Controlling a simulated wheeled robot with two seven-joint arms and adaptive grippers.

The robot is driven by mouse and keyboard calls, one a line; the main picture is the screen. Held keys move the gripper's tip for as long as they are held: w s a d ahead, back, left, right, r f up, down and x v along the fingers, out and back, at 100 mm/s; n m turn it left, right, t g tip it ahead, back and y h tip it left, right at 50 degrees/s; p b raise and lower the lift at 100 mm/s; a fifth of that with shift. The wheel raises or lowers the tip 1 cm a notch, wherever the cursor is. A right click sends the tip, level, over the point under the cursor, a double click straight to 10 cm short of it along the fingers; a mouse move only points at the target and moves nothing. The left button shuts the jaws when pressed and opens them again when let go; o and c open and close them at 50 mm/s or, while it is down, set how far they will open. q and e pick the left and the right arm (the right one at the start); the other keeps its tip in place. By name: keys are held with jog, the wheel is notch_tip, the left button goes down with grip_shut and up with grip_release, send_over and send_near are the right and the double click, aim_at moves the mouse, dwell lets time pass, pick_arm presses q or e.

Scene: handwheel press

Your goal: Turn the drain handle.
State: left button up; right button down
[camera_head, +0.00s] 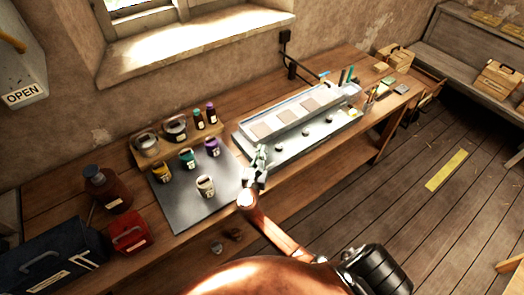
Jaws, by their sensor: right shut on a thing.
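A long metal trough (335,136) with pale sheets lying in it stands on the wooden workbench. My right gripper (261,155) is at the trough's front left corner, its arm coming up from the bottom of the picture. It is shut on a small part there, which fits the drain handle. The fingers cover most of the handle, so its angle cannot be told. My left gripper is not in view.
A dark mat (190,208) with several small labelled pots lies left of the trough. A brown bottle (105,190), a red box (127,232) and a blue toolbox (50,262) stand farther left. The wooden floor (420,215) at the right is mostly clear.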

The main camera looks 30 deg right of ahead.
jog(key=shift+m+g+h+b, duration=0.3)
jog(key=shift+m+g+h, duration=0.9)
jog(key=shift+g+h, duration=0.15)
jog(key=shift+g, duration=0.35)
jog(key=c, duration=2)
grip_release()
jog(key=shift+c, duration=0.2)
jog(key=shift+s+a, duration=0.1)
jog(key=v, duration=1.1)
jog(key=shift+s+a+f, duration=0.1)
jog(key=shift+s+a, duration=0.05)
jog(key=shift+a, duration=0.2)
